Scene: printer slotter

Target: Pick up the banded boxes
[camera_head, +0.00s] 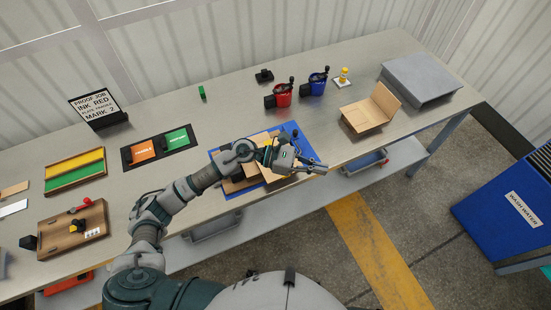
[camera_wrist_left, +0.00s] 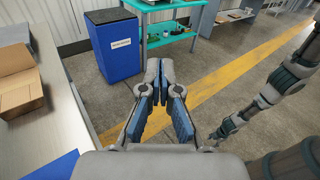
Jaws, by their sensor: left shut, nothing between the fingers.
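Tan cardboard boxes (camera_head: 250,181) lie on the blue mat (camera_head: 301,140) in the head view, partly hidden under my left arm. I cannot make out bands on them. My left gripper (camera_head: 308,166) is over the right part of the mat near the table's front edge, pointing right. In the left wrist view its fingers (camera_wrist_left: 158,82) are closed together with nothing between them, and the floor shows beyond. An open cardboard box (camera_head: 366,113) stands farther right on the table, and it also shows at the left of the wrist view (camera_wrist_left: 20,88).
Red (camera_head: 279,95) and blue (camera_head: 313,86) cups stand behind the mat. A grey box-shaped unit (camera_head: 420,80) is at the table's right end. Orange and green pads (camera_head: 160,147) and wooden trays (camera_head: 73,229) are left. A blue wash-water bin (camera_head: 510,215) stands beyond the table.

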